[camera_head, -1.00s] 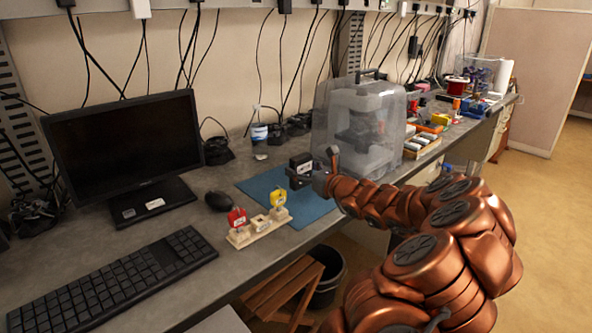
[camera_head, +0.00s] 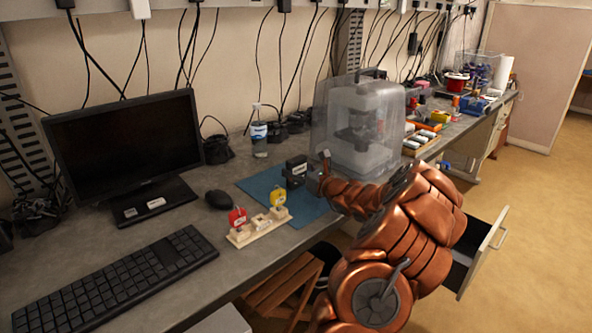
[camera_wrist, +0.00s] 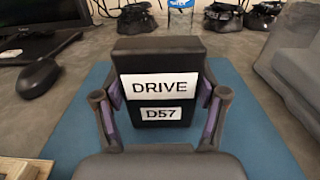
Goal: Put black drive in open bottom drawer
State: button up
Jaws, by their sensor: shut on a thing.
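The black drive (camera_wrist: 158,70) carries white labels reading "DRIVE" and "D57" in the wrist view. It stands upright over the blue mat (camera_wrist: 85,135), and in the head view it shows small at the mat's right part (camera_head: 296,163). My gripper (camera_wrist: 160,108) is shut on the drive, one finger on each side. I cannot tell whether the drive touches the mat. The open bottom drawer (camera_head: 478,255) shows in the head view, low at the right under the bench, with a light front and a handle. My arm hides part of it.
A wooden rack (camera_head: 258,228) with red and yellow tagged items stands left of the mat. A clear-covered machine (camera_head: 355,125) stands behind my gripper. A mouse (camera_head: 218,199), a keyboard (camera_head: 110,285) and a monitor (camera_head: 125,145) are at the left. The floor at the right is clear.

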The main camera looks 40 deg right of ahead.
jog(key=shift+f, duration=0.1)
jog(key=o, duration=1.3)
